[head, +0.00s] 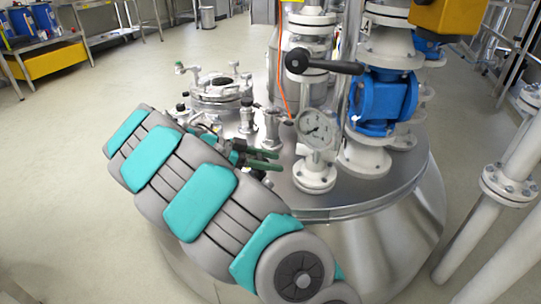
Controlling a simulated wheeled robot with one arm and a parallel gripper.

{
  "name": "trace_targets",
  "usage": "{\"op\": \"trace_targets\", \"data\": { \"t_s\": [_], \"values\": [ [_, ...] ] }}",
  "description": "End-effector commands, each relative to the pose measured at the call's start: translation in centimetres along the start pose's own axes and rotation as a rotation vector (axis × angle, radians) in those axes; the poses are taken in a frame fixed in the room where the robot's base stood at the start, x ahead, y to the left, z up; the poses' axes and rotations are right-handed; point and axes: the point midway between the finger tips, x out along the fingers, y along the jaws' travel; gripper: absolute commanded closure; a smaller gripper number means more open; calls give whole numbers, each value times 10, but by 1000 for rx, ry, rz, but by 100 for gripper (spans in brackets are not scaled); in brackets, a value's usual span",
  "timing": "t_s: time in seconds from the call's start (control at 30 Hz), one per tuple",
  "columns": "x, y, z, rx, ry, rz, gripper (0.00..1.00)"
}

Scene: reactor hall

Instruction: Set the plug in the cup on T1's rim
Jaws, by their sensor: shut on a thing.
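The tank (395,190), a large steel vessel with a domed lid full of fittings, fills the middle; I take it to be T1, but I see no label. My gripper (268,161) has dark green fingers, low over the lid's front left part, pointing right. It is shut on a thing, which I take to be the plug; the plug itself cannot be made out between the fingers. A short grey upright stub (288,132) stands just beyond the fingertips; I cannot tell whether it is the cup. My arm hides the tank's left rim.
A clamped hatch (221,89) lies at the lid's back left. White pipes (508,185) stand right.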

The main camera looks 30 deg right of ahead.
Motion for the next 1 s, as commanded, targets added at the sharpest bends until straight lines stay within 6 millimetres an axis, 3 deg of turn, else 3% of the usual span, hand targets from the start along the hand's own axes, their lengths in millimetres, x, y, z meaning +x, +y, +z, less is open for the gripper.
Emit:
{"op": "trace_targets", "data": {
  "t_s": [0.7, 1.0],
  "values": [
    [17, 0, 43, 0, 0, -1, 100],
    [17, 0, 43, 0, -1, -1, 100]
  ]
}}
